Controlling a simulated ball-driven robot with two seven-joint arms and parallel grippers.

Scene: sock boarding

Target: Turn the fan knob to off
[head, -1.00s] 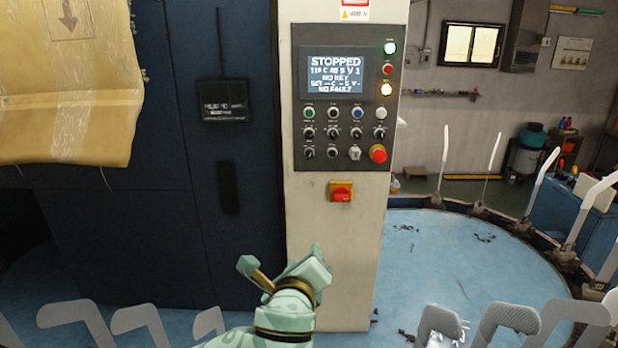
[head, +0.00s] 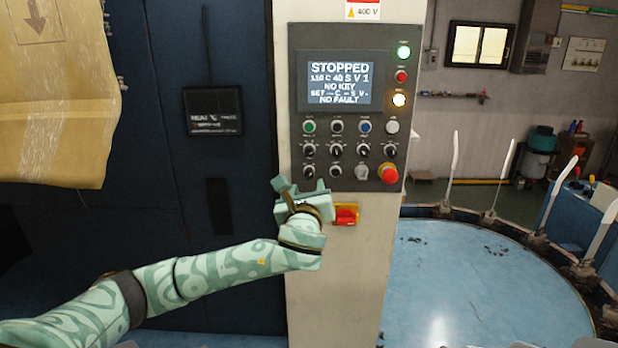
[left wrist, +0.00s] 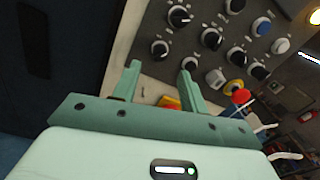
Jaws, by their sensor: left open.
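The control panel (head: 295,75) has rows of small black rotary knobs, such as this middle-row knob (head: 337,150). The labels are too small to read, so I cannot tell which is the fan knob. A lower-left knob (left wrist: 160,49) lies between the fingertips' directions, with another lower knob (left wrist: 188,64) by the right fingertip. My right gripper is not in view.
The screen (head: 340,68) reads STOPPED, NO KEY and NO FAULT. A red emergency stop (head: 389,174) is at the panel's lower right. A red switch on a yellow plate (head: 346,215) sits close beside my gripper.

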